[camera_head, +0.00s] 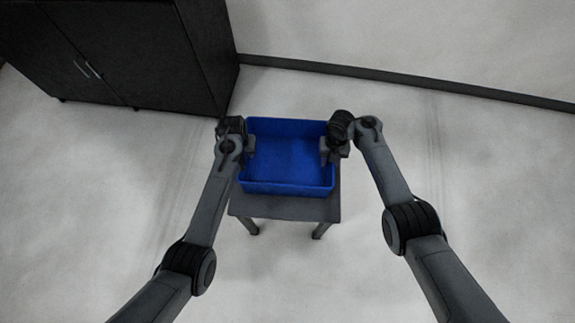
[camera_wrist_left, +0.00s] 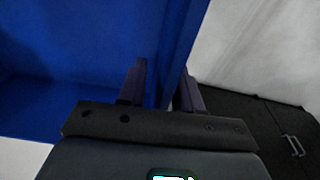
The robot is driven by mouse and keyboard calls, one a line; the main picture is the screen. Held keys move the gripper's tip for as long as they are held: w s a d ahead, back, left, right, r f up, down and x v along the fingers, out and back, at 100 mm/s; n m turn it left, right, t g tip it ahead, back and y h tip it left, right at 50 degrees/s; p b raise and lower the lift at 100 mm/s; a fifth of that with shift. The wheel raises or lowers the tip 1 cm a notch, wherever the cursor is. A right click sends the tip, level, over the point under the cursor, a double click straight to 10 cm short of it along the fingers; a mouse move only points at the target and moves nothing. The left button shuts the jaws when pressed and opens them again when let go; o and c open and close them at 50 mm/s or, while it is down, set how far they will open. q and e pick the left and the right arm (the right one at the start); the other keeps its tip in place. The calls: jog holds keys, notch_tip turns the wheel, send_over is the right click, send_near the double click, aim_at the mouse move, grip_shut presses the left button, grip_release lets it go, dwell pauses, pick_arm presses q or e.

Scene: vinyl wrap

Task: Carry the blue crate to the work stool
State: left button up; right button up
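The blue crate (camera_head: 288,188) is upright and open at the top, and looks empty. It is at the work stool (camera_head: 285,207), over its far part; the stool's near edge shows in front. I cannot tell whether it rests on the seat or hangs just above. My left gripper (camera_head: 240,148) is at the crate's left wall. In the left wrist view, its fingers (camera_wrist_left: 162,88) straddle the blue wall (camera_wrist_left: 181,50) closely, one inside and one outside. My right gripper (camera_head: 334,150) straddles the right wall; its fingertips are small there.
A dark cabinet (camera_head: 130,55) with handles stands at the back left, near the crate's far left corner. A dark skirting strip (camera_head: 400,84) runs along the back wall. The pale floor (camera_head: 500,170) to the right is clear.

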pick_arm(q)
jog(key=r, duration=0.6)
jog(key=s+r, duration=0.1)
jog(key=r, duration=0.3)
jog(key=shift+s+r, duration=0.15)
pick_arm(e)
jog(key=shift+w+r, duration=0.1)
jog(key=shift+r, duration=0.5)
jog(key=shift+w+r, duration=0.2)
jog(key=shift+r, duration=1.55)
jog(key=shift+w+r, duration=0.2)
jog(key=shift+r, duration=1.6)
jog(key=shift+w+r, duration=0.2)
jog(key=shift+r, duration=1.55)
